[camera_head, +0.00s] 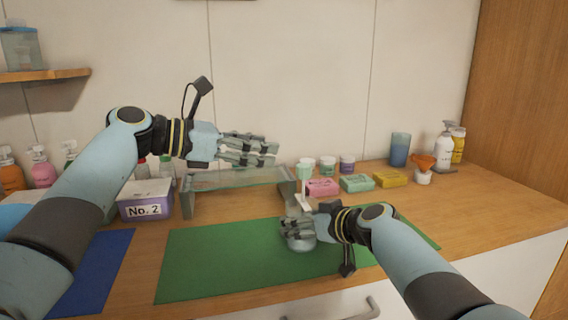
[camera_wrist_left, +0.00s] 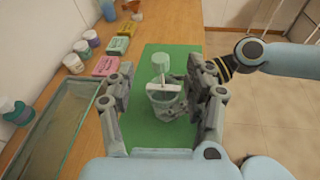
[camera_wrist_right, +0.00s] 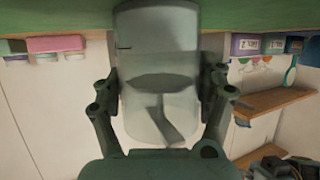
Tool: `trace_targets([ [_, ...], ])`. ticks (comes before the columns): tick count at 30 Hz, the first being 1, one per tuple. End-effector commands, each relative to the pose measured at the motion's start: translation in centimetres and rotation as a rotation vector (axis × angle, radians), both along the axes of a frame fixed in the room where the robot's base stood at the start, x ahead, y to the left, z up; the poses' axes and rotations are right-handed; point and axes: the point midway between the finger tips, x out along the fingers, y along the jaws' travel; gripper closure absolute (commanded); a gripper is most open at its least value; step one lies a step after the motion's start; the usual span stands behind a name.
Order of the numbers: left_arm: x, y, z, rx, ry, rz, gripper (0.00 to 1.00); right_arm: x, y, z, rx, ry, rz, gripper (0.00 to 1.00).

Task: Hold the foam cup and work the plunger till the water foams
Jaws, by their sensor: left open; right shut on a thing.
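The foam cup (camera_wrist_left: 163,108) is a clear, greyish cup. It stands upright over the green mat in the left wrist view, with a white lid bar and a pale green plunger knob (camera_wrist_left: 161,62) raised above it. My right gripper (camera_head: 298,234) is shut around the cup's sides; the clear cup wall (camera_wrist_right: 158,75) fills the space between its fingers in the right wrist view. In the head view the fingers hide much of the cup. My left gripper (camera_head: 268,152) is open and empty, higher than the plunger and to its left, apart from it.
The green mat (camera_head: 205,265) lies under the cup, with a blue mat (camera_head: 105,265) to its left. A glass trough (camera_head: 235,180) stands behind. Pink, green and yellow boxes, jars, a blue cup (camera_head: 400,149) and bottles line the back. A "No. 2" box (camera_head: 146,200) stands left.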

Motion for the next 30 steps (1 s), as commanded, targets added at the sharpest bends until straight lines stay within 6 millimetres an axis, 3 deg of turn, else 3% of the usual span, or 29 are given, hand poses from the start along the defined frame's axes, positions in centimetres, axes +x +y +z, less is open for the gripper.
trace_targets([
  [6,-0.2,0.9,-3.5,-0.203,-0.061,0.017,0.47,0.0,0.0,0.1,0.001,-0.001,0.0,0.69],
  [12,-0.6,1.3,-6.5,-0.269,-0.003,0.047,0.47,0.0,0.0,0.1,0.001,-0.001,0.0,0.69],
  [25,3.4,-6.0,-6.5,-0.268,0.0,0.044,0.47,0.0,0.0,0.1,0.0,-0.001,-0.001,0.69],
  [30,4.5,-7.8,-6.6,-0.267,0.001,0.045,0.47,0.0,0.0,0.1,0.0,-0.001,-0.001,0.69],
])
